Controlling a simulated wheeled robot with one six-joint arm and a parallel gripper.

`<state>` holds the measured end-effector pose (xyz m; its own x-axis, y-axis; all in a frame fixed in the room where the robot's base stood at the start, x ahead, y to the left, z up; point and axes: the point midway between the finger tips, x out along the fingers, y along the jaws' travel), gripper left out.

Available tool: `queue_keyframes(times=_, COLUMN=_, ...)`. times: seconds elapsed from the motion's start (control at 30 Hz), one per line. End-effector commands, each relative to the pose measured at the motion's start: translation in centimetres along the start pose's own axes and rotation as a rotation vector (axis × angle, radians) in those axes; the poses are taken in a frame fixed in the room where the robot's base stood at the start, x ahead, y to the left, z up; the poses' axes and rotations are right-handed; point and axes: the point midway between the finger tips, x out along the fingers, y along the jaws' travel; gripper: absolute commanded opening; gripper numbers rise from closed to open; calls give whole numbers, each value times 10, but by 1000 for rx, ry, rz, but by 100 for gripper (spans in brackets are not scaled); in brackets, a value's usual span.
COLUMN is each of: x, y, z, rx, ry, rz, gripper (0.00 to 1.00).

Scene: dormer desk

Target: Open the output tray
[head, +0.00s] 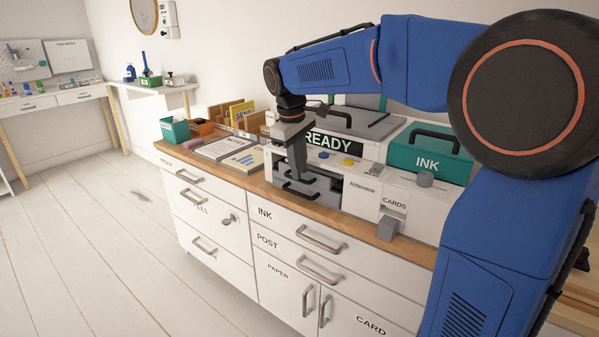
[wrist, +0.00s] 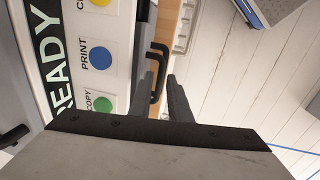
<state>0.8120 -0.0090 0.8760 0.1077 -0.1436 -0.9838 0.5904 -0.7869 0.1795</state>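The printer (head: 365,183), white with a READY display, stands on the wooden-topped cabinet. Its dark grey tray front (head: 322,190) is low on the near side, partly hidden by my gripper (head: 300,170). In the wrist view a black bar handle (wrist: 157,62) stands out from the printer's front. My gripper (wrist: 161,88) is open, with its two dark fingers apart and the handle lying between them in that view. I cannot tell whether either finger touches it. The tray looks shut, though my gripper hides part of it.
The printer's buttons, such as PRINT (wrist: 97,55) and COPY (wrist: 103,104), lie left of the fingers in the wrist view. A teal INK box (head: 428,155) is on the right. Papers (head: 240,160) lie left of the printer. Open floor (head: 110,230) lies left of the cabinet.

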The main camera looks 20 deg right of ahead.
Motion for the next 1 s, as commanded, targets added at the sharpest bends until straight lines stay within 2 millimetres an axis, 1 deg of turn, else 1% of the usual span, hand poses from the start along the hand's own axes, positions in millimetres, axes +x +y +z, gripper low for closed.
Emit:
queue_keyframes(times=0.03, x=6, y=0, z=0, rx=0, ry=-2, rz=-1, gripper=17)
queue_keyframes(times=0.2, x=17, y=0, z=0, rx=0, ry=-1, rz=0, gripper=17)
queue_keyframes(times=0.5, x=19, y=0, z=0, rx=0, ry=0, rz=0, gripper=17)
queue_keyframes(times=0.53, x=19, y=0, z=0, rx=0, ry=0, rz=0, gripper=15)
queue_keyframes(times=0.6, x=18, y=0, z=0, rx=0, ry=0, rz=0, gripper=0)
queue_keyframes(times=0.87, x=18, y=-2, z=0, rx=-1, ry=0, rz=0, gripper=0)
queue_keyframes(times=1.0, x=16, y=-11, z=0, rx=-2, ry=1, rz=0, gripper=0)
